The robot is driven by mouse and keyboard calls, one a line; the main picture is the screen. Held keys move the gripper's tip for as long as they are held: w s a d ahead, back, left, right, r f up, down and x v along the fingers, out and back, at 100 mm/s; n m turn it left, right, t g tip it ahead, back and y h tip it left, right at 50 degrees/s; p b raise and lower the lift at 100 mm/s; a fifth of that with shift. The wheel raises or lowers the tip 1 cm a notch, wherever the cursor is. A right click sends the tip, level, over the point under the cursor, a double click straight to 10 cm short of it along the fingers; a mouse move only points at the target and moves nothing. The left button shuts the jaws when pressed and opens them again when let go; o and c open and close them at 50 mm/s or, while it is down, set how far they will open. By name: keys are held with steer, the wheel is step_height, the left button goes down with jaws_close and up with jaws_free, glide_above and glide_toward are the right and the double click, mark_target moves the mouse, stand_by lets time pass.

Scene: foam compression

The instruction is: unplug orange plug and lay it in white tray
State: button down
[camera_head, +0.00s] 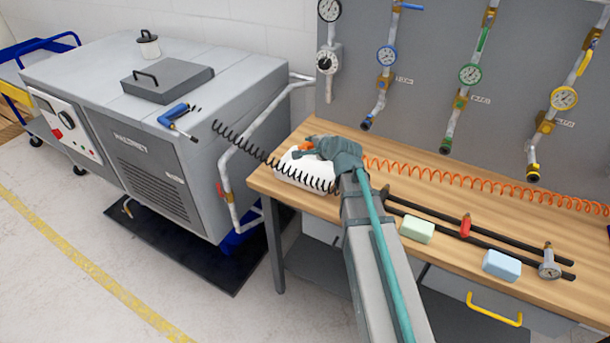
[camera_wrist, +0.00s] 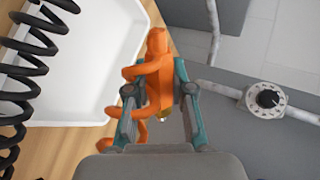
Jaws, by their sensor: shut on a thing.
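My gripper (camera_wrist: 160,105) is shut on the orange plug (camera_wrist: 157,75), whose body sits between the two teal fingers. A brass tip shows low between the fingers, and the orange coiled line hangs at its left. In the head view my gripper (camera_head: 318,146) is at the table's left end, above the white tray (camera_head: 288,179), with only a little of the orange plug (camera_head: 306,147) visible. The height above the tray is hard to tell.
A black coiled hose (camera_head: 247,143) crosses the tray's front, and an orange coiled hose (camera_head: 450,177) runs along the table's back. A machine (camera_head: 150,130) stands left.

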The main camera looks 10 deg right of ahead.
steer(key=shift+f+b, duration=1.2)
steer(key=shift+f, duration=0.9)
steer(key=c, duration=0.9)
jaws_free()
steer(key=shift+s, duration=0.1)
steer(key=v, duration=1.1)
steer(key=shift+s+r, duration=0.3)
